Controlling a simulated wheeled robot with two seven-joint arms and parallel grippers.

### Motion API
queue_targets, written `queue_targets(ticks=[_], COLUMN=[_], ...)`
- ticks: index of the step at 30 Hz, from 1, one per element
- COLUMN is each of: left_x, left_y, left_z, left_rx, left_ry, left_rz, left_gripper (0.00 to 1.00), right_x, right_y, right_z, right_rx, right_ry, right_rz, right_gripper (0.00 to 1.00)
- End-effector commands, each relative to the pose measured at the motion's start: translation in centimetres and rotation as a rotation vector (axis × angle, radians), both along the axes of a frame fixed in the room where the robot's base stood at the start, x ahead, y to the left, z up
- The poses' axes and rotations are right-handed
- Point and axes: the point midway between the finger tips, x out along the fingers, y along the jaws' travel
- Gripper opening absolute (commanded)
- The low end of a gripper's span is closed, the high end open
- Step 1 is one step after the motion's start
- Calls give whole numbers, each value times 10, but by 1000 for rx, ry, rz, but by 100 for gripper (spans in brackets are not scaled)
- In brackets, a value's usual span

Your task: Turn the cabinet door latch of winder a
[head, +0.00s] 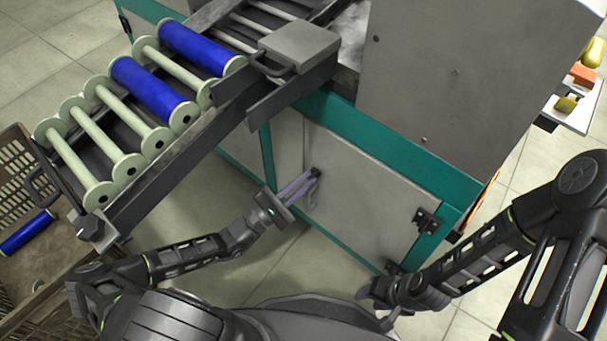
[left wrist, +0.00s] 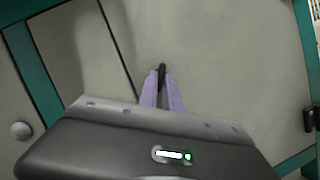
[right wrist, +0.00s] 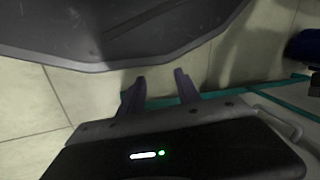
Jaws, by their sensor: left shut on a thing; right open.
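The grey cabinet door (head: 365,200) of the winder, framed in teal, faces me in the head view. Its dark latch (head: 315,172) sits near the door's left edge; in the left wrist view the latch (left wrist: 162,70) shows as a thin dark upright bar. My left gripper (head: 308,182) is shut on the latch, its lilac fingers on either side of it. The fingers hide part of the latch. The door looks closed. My right gripper (right wrist: 158,85) is open and empty, low beside my base, away from the door; its fingers are hardly visible in the head view.
A sloping rack (head: 175,150) with pale and blue bobbins runs left of the cabinet, above my left arm. A brown crate (head: 50,280) stands at the lower left. Dark hinges (head: 425,220) are on the door's right side. Tiled floor is free before the door.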

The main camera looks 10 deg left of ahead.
Motion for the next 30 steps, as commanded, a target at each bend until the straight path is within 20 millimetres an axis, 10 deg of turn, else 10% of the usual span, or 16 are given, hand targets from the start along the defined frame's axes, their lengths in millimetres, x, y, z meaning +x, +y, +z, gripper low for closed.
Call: queue_targets(ticks=[30], left_x=[-3], left_y=[-6], left_z=[-4], left_rx=[-532], left_ry=[274], left_rz=[-1], left_gripper=[0], right_x=[-11], right_y=[11], right_z=[40], right_rx=[16], right_ry=[18], right_rz=[25], right_gripper=[40])
